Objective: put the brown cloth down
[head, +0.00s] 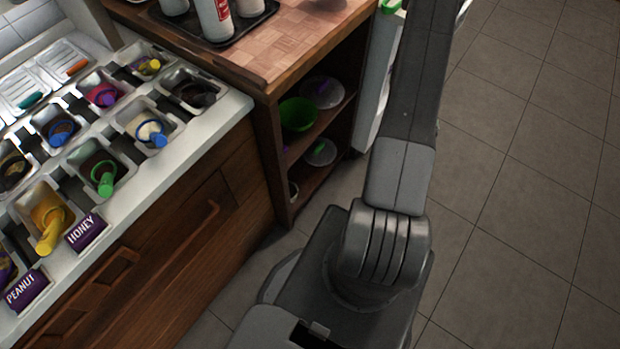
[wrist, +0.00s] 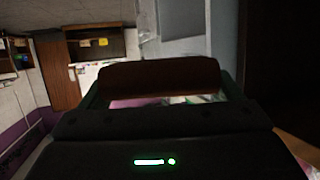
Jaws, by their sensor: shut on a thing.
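In the wrist view, the brown cloth (wrist: 160,74) shows as a dark reddish-brown roll across the front of my gripper (wrist: 163,92). My gripper is shut on it. Dark fingers show at both of its ends. The cloth is up in the air, and no surface shows touching it. In the head view my arm rises at the right, but neither my gripper nor the cloth is in that view.
At left, a white counter (head: 190,155) holds several metal topping bins with coloured scoops. A wooden table (head: 265,50) carries a black tray (head: 222,38) with bottles. Its shelves hold a green bowl (head: 298,114). The tiled floor (head: 540,180) at right is clear.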

